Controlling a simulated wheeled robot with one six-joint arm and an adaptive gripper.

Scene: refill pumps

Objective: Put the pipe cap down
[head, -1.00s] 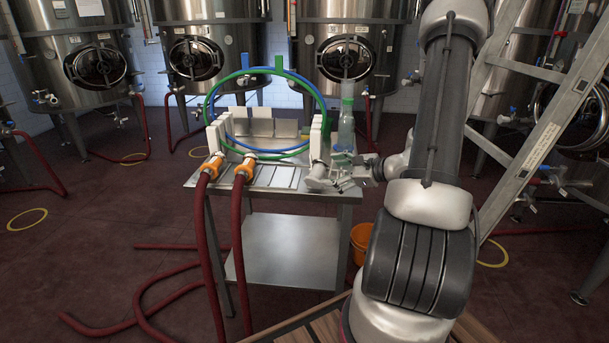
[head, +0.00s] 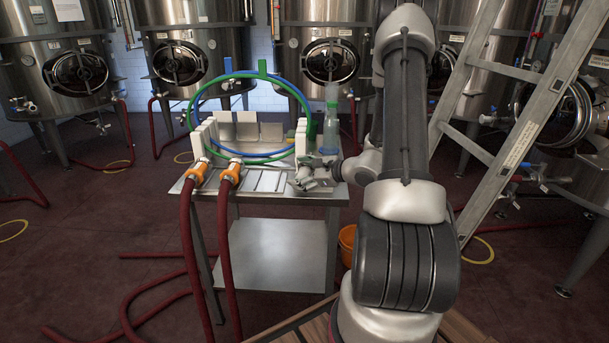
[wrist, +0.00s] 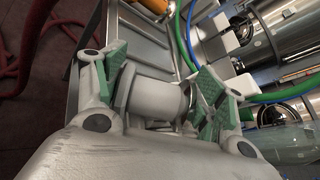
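The pipe cap (wrist: 157,92) is a pale grey, stubby cylinder with a wider collar at its left end. In the wrist view it lies between the green pads of my gripper (wrist: 160,88), which appear to close on it from both sides. In the head view my gripper (head: 308,176) is low over the front right part of the steel table (head: 262,181). The cap cannot be made out clearly there. Whether its underside touches the tabletop is hidden.
Red hoses with orange fittings (head: 229,172) run off the table's front left. Blue and green hoops (head: 228,84) stand in white holders behind. A clear bottle (head: 330,122) stands at the back right. A ladder (head: 508,130) is to the right, and tanks line the back.

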